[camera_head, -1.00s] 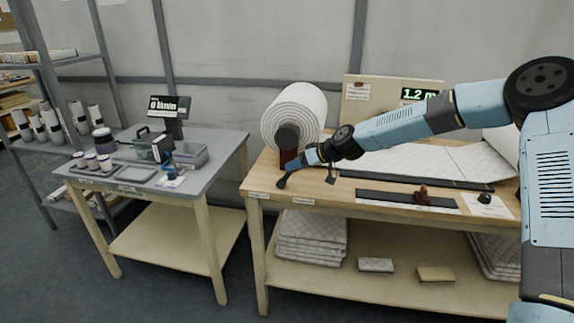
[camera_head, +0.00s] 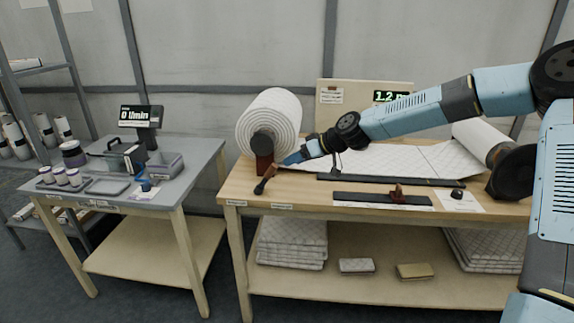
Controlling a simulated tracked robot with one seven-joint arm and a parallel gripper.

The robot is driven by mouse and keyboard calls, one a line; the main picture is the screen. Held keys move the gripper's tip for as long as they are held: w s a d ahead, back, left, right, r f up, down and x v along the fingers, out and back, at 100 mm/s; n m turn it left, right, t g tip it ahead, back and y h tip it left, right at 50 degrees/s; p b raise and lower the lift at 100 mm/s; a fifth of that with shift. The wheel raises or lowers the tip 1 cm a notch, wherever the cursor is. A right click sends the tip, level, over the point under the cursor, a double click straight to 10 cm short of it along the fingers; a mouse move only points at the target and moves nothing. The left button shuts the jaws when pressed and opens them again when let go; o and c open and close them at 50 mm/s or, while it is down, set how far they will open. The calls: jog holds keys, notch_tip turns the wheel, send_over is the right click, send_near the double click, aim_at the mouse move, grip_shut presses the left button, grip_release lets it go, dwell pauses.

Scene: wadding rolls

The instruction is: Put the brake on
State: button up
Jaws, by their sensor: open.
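The large white wadding roll (camera_head: 272,122) sits at the left end of the wooden table (camera_head: 250,188), its dark round hub (camera_head: 262,145) facing me. A red-brown block (camera_head: 264,166) stands under the hub. In front of it, a short lever with a black knob (camera_head: 260,187) tilts down to the left; it looks like the brake. My gripper (camera_head: 282,163) is open, its tip close to the lever's upper end. It is too small to tell whether they touch. Part of the lever's upper end is hidden by my gripper.
Wadding lies unrolled across the table to a second roll (camera_head: 478,140) at right. A grey table (camera_head: 195,160) with a display (camera_head: 140,116) stands at left, with a gap between tables.

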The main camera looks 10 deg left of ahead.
jog(key=shift+v, duration=1.65)
jog(key=s+d+m+h, duration=0.2)
jog(key=s+d+h, duration=0.6)
jog(key=d, duration=0.4)
jog(key=s+d+r+m+t+h, duration=0.1)
jog(key=s+d+r+m, duration=0.3)
jog(key=s+d+r, duration=0.3)
jog(key=s+d+r+m+t+h, duration=0.1)
jog(key=s+d+r+m, duration=0.4)
jog(key=s+d, duration=1.1)
jog(key=s+r+t, duration=0.1)
jog(key=s+r, duration=0.1)
jog(key=s, duration=0.2)
jog(key=shift+s+r+h, duration=0.25)
jog(key=shift+s+h, duration=0.05)
